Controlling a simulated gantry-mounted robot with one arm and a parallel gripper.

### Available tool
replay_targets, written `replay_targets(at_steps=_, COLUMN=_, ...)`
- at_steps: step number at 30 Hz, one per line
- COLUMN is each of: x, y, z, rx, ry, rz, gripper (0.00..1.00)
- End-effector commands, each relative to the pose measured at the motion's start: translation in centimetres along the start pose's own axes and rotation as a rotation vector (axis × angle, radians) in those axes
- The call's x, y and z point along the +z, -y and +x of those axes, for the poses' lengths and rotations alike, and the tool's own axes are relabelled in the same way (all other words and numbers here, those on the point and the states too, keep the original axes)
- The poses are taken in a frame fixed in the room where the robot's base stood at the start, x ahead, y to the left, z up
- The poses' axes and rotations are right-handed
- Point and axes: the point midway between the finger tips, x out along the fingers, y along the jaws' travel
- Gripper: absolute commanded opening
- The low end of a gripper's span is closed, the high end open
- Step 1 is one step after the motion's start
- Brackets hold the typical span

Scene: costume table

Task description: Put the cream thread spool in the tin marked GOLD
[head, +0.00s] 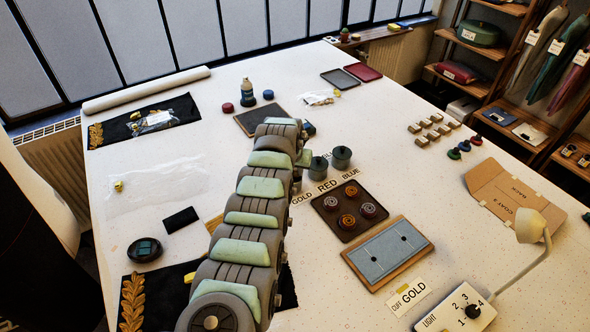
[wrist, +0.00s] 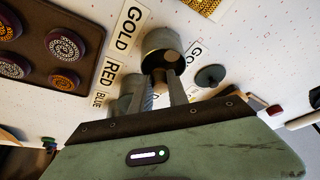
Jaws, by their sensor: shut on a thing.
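The tin marked GOLD (wrist: 160,42) stands in the wrist view beside its GOLD label (wrist: 129,27), its open, dark mouth facing me. My gripper (wrist: 163,84) points at that mouth. Its two fingers are shut on a small pale tan thing, the cream thread spool (wrist: 159,89), mostly hidden between them. The fingertips are at or just short of the tin's mouth; I cannot tell if the spool is inside. A dark green round lid (wrist: 211,75) lies right of the tin. In the head view my arm hides the gripper, spool and GOLD tin.
Two lidded tins, by the RED label (head: 328,187) and BLUE label (head: 350,174), stand close to the GOLD one: the nearer (head: 318,168) and the farther (head: 342,157). A dark tray of patterned buttons (head: 349,211) lies in front of them. Open table lies to their right.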

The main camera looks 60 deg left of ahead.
Motion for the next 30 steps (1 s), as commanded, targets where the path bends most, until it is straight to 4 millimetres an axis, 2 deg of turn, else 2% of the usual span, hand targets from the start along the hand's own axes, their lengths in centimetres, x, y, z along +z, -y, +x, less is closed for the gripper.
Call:
replay_targets(at_steps=1, x=0.8, y=0.1, z=1.0, rx=0.000, ry=0.012, rz=-0.001, gripper=0.00)
replay_targets(at_steps=12, x=1.7, y=0.5, z=1.8, rx=-0.005, ry=0.027, rz=-0.004, gripper=0.00)
replay_targets(at_steps=13, x=1.8, y=0.5, z=1.9, rx=-0.005, ry=0.028, rz=-0.004, gripper=0.22)
replay_targets(at_steps=21, x=2.2, y=0.7, z=2.1, rx=-0.006, ry=0.037, rz=-0.006, gripper=0.44)
replay_targets(at_steps=30, x=1.4, y=0.5, z=0.3, rx=-0.004, ry=0.038, rz=-0.005, gripper=0.46)
